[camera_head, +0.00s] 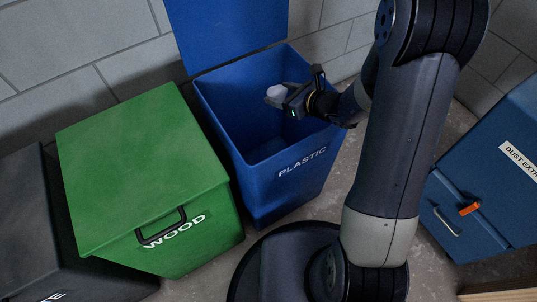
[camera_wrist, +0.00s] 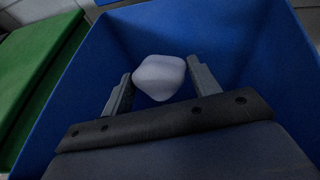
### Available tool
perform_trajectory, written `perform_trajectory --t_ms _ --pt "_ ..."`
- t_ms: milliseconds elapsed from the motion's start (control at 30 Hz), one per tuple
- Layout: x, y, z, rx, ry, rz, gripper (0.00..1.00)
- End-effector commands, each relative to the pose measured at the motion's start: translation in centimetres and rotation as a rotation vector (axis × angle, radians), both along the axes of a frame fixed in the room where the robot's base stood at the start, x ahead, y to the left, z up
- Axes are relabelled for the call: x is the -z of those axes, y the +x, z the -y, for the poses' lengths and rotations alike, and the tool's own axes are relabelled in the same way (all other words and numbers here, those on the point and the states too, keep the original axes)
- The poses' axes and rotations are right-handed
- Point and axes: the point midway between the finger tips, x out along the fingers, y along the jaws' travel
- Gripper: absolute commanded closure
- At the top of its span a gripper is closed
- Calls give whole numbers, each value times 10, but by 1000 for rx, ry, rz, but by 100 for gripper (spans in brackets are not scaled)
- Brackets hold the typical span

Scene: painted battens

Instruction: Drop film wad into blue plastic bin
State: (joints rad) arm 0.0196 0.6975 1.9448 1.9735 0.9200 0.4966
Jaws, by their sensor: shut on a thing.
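The blue plastic bin (camera_head: 219,117) stands against the wall with its lid (camera_head: 228,30) raised and PLASTIC written on its front. The film wad (camera_head: 274,91) is a small pale lump. My gripper (camera_head: 281,97) is shut on the film wad and holds it over the bin's open mouth. In the wrist view the wad (camera_wrist: 159,77) sits between the two fingertips (camera_wrist: 160,82), with the blue inner walls of the bin (camera_wrist: 235,45) around it. The wad is apart from the walls.
A green WOOD bin (camera_head: 140,165) with a closed lid stands left of the blue bin. A dark bin (camera_head: 25,220) is at the far left. A blue dust extractor cabinet (camera_head: 500,190) stands at the right. Grey block wall (camera_head: 85,40) is behind.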

Motion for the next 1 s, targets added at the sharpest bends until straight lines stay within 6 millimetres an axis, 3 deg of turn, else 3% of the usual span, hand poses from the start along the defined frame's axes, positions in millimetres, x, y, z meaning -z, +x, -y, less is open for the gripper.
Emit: perform_trajectory --t_ms 67,100,400,733,1000 --pt "-1 0 0 0 0 0 63" --pt "-1 0 0 0 0 0 41" --pt "-1 0 0 0 0 0 17" --pt "-4 -3 6 3 0 0 17" --pt "-24 -31 41 7 0 0 17"
